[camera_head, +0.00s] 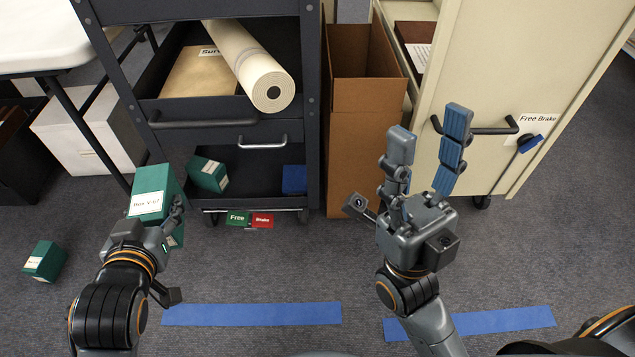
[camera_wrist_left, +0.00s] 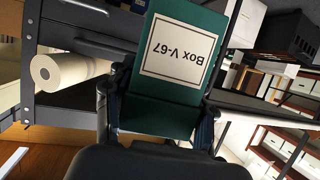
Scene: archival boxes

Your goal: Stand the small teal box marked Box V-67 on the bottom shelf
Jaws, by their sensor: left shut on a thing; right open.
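The teal box marked Box V-67 (camera_head: 152,188) is held in my left gripper (camera_head: 168,222), left of the dark cart. Its white label reads upside down in the left wrist view (camera_wrist_left: 180,52), where the fingers grip its two sides. The bottom shelf (camera_head: 250,180) of the dark cart holds another teal box (camera_head: 208,174) at its left and a blue box (camera_head: 294,180) at its right. My right gripper (camera_head: 428,134) is open and empty in front of the cream cabinet.
A third teal box (camera_head: 45,261) lies on the floor at left. A rolled paper (camera_head: 265,80) juts from the cart's upper tray. A tall cardboard box (camera_head: 362,110) stands between cart and cream cabinet (camera_head: 535,60). Green and red brake tags (camera_head: 250,219) hang below the shelf.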

